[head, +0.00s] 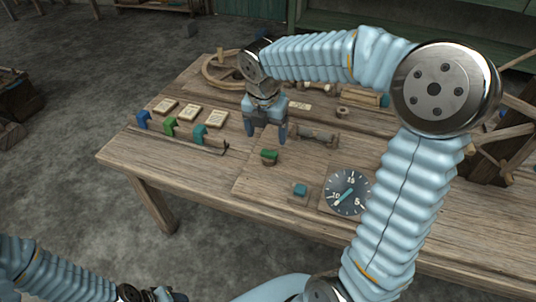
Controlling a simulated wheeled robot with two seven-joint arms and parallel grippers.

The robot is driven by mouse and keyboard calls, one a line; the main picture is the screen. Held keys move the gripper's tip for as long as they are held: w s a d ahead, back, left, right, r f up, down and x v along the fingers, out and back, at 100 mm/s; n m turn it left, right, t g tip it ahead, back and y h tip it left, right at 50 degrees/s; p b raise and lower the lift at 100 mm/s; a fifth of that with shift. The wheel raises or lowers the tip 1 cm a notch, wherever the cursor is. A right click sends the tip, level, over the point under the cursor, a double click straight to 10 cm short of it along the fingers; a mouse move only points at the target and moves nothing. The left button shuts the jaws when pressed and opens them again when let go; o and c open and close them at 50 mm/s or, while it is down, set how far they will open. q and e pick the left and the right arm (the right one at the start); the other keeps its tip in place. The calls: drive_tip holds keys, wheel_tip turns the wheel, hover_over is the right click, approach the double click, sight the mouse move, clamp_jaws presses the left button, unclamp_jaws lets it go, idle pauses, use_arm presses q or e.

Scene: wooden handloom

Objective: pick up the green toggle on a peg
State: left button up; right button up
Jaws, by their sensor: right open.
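The green toggle (269,154) sits on a short round wooden peg on the tabletop, near the middle of the table. My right gripper (266,137) points down just behind and above the toggle in the head view. Its two blue fingers are apart with nothing seen between them, and the toggle appears clear of them. My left gripper (163,295) shows only in part at the bottom edge, low in front of the table. Its fingers cannot be made out.
Blue, green and teal pieces stand in a row by a rail (185,141) at left, with several pale cards behind. A teal block (300,190) and a dial (347,191) lie nearer. A wooden wheel (222,70) lies at the back. My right arm covers the table's right part.

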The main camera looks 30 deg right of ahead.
sight(269, 152)
drive_tip(key=f, duration=0.6)
drive_tip(key=shift+s+d+f, duration=0.15)
drive_tip(key=shift+d+f, duration=0.1)
drive_tip(key=shift+f, duration=0.05)
drive_tip(key=c, duration=1.1)
